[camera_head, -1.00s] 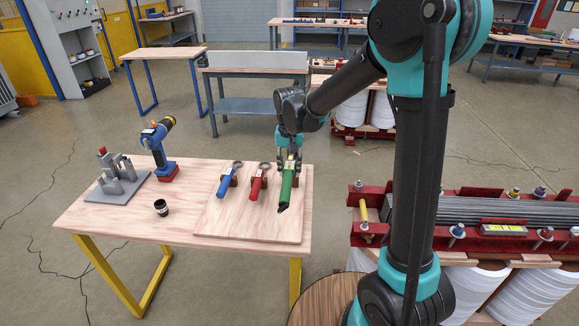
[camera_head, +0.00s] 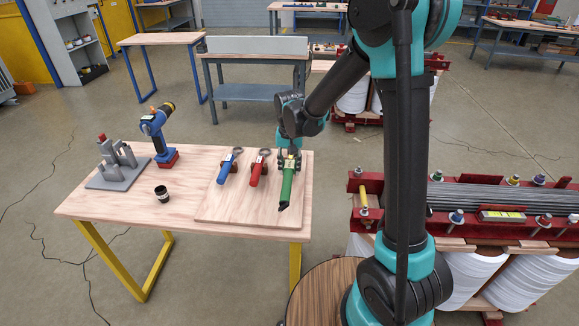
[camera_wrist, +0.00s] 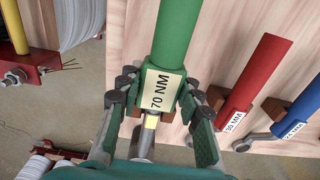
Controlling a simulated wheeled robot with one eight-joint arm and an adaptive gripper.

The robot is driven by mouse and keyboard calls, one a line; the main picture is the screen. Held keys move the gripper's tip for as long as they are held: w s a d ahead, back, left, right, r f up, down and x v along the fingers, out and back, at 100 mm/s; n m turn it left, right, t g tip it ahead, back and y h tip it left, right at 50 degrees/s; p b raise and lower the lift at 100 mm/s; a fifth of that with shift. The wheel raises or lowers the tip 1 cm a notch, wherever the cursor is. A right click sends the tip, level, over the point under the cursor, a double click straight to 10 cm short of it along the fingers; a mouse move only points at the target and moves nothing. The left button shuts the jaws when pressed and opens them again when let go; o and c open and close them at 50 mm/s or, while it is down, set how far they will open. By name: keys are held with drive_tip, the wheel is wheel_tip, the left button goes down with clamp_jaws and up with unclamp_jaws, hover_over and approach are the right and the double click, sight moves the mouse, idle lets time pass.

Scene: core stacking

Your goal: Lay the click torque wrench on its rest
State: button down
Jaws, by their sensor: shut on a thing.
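The green click torque wrench (camera_head: 287,187), with a "70 NM" label, is held in my gripper (camera_head: 288,160) over the right part of the wooden board (camera_head: 240,213). In the wrist view the green wrench (camera_wrist: 177,40) runs up the picture, and the fingers of my gripper (camera_wrist: 158,88) are shut on both sides near its label. Brown block parts (camera_wrist: 215,97) show beside the fingers, partly hidden. I cannot tell whether the wrench touches a rest. A red wrench (camera_head: 258,168) and a blue wrench (camera_head: 228,168) lie side by side to its left.
On the table (camera_head: 115,208) left of the board are a blue drill (camera_head: 158,135), a grey fixture (camera_head: 118,165) and a small black cup (camera_head: 162,194). A red frame with long bars (camera_head: 480,198) stands to the right. The table's front left is clear.

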drive_tip(key=c, duration=1)
unclamp_jaws()
drive_tip(key=shift+o, duration=0.2)
wheel_tip(320, 180, up, 12)
drive_tip(key=shift+s, duration=0.2)
drive_tip(key=s+d+f+t, duration=0.2)
drive_tip(key=s+d+f, duration=0.3)
drive_tip(key=s+d, duration=0.4)
drive_tip(key=s+d+f+t, duration=0.1)
drive_tip(key=s+d+f, duration=0.4)
drive_tip(key=s+d, duration=0.4)
drive_tip(key=d, duration=0.5)
drive_tip(key=shift+s+d+f+t, duration=0.35)
drive_tip(key=shift+f+t, duration=0.05)
